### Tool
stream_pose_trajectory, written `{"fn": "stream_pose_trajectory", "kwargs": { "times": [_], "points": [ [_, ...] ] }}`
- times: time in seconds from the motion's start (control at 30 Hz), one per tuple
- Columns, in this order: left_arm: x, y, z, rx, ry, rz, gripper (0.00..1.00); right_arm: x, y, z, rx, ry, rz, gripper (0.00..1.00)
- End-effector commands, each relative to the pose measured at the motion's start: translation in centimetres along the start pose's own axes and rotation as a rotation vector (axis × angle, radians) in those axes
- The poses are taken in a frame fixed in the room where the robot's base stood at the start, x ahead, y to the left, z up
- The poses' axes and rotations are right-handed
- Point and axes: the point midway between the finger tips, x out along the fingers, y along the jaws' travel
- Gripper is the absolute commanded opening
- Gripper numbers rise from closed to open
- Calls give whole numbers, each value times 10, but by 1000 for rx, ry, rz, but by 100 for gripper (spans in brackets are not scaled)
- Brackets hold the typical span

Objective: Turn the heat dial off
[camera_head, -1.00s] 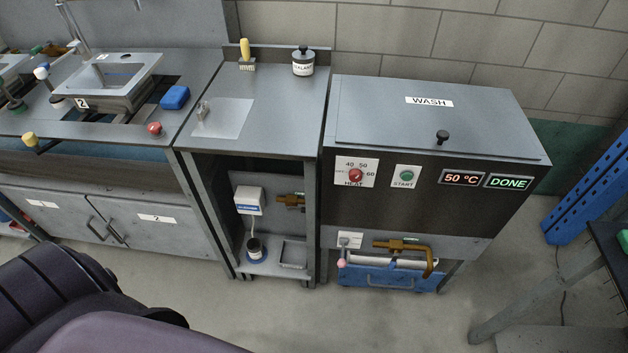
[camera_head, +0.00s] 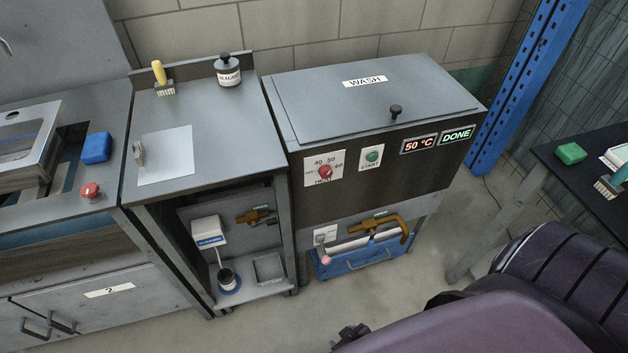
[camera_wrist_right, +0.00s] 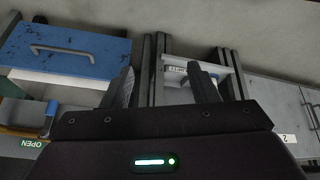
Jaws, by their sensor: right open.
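The red heat dial (camera_head: 325,172) sits on a white plate marked 40, 50 and 60, on the front of the wash machine (camera_head: 385,165). Its pointer is too small to read surely. The temperature display (camera_head: 419,144) reads 50 °C. My right arm comes in from the lower right of the head view, well below and apart from the dial. My right gripper (camera_wrist_right: 165,85) is open and empty in the right wrist view, with its fingers spread. The dial is not in that view. My left gripper is not in view.
A green start button (camera_head: 372,156) and a DONE display (camera_head: 457,135) share the panel. Below are a brass pipe (camera_head: 385,225) and a blue drawer (camera_head: 350,265). A dark table (camera_head: 585,185) stands at right. Floor before the machine is clear.

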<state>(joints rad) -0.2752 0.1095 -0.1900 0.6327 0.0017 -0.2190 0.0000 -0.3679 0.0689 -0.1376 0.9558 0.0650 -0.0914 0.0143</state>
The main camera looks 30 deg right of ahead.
Motion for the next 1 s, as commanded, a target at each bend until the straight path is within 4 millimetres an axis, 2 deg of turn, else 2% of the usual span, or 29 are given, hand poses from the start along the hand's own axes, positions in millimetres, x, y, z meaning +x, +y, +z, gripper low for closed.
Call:
{"fn": "stream_pose_trajectory", "kwargs": {
  "times": [0.03,0.07,0.1,0.13,0.2,0.3,0.4,0.5,0.63,0.8,1.0],
  "points": [
    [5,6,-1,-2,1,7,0,-6,12,-49,29,128,32,54],
    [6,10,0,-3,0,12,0,-12,19,-78,45,203,51,54],
    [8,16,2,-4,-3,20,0,-25,31,-115,66,302,78,54],
    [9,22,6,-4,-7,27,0,-36,39,-141,80,375,98,54],
    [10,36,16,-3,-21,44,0,-69,60,-198,111,537,146,54],
    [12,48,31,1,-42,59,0,-122,88,-261,143,738,207,54],
    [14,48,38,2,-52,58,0,-170,108,-303,164,890,257,54],
    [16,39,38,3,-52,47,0,-205,121,-327,174,988,290,54],
    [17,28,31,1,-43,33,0,-224,129,-343,179,1043,308,54],
    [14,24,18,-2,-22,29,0,-217,137,-363,179,1052,310,54],
    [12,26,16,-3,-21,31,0,-202,148,-389,179,1050,308,54]
  ]
}}
